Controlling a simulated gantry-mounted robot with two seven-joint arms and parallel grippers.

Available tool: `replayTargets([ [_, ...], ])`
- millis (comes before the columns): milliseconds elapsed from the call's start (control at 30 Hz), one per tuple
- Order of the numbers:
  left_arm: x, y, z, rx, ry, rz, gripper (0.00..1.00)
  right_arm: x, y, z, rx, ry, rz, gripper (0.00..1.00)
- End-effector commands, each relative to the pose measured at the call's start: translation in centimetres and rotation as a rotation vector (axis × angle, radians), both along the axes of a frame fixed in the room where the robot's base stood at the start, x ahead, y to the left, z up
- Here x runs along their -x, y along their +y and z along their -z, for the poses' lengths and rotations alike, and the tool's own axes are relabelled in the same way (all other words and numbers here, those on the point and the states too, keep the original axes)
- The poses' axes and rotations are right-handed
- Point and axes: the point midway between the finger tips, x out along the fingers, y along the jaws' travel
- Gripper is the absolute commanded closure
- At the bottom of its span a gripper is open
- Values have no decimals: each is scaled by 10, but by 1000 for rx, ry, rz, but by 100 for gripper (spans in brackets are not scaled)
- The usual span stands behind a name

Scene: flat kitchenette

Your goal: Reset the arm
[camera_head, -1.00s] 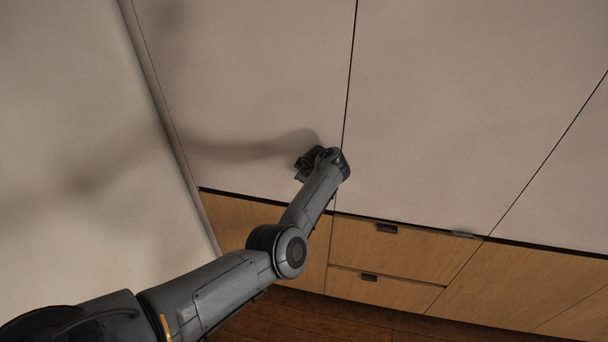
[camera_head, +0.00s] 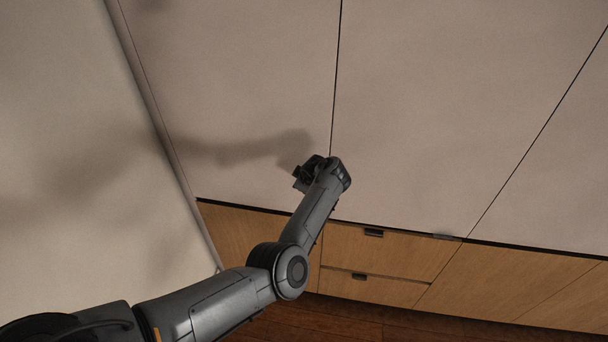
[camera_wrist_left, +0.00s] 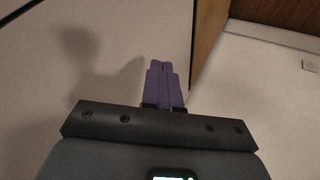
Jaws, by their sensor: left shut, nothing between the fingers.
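My left arm comes in from the lower left in the head view and reaches up in front of pale cabinet doors. My left gripper (camera_head: 302,180) is at its far end, small and dark there. In the left wrist view the left gripper (camera_wrist_left: 165,68) shows two purple fingers lying together, shut, with nothing between them. A pale panel lies beyond the fingers. My right gripper is in neither view.
Tall pale doors (camera_head: 440,110) fill the upper head view. Wooden drawers (camera_head: 385,255) with dark handles lie below them, above a brown wooden floor (camera_head: 330,318). A pale wall or panel (camera_head: 60,150) stands at the left.

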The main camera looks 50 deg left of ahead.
Motion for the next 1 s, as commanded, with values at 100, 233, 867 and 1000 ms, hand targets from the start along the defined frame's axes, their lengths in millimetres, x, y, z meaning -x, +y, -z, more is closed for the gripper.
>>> replayTargets([
  [100,0,-3,-4,0,1,0,100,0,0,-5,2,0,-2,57],
  [233,8,-4,7,1,20,1,100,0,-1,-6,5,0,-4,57],
  [867,242,47,170,-259,433,184,100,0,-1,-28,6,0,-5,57],
  [1000,266,30,169,-303,459,392,100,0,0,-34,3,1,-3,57],
])
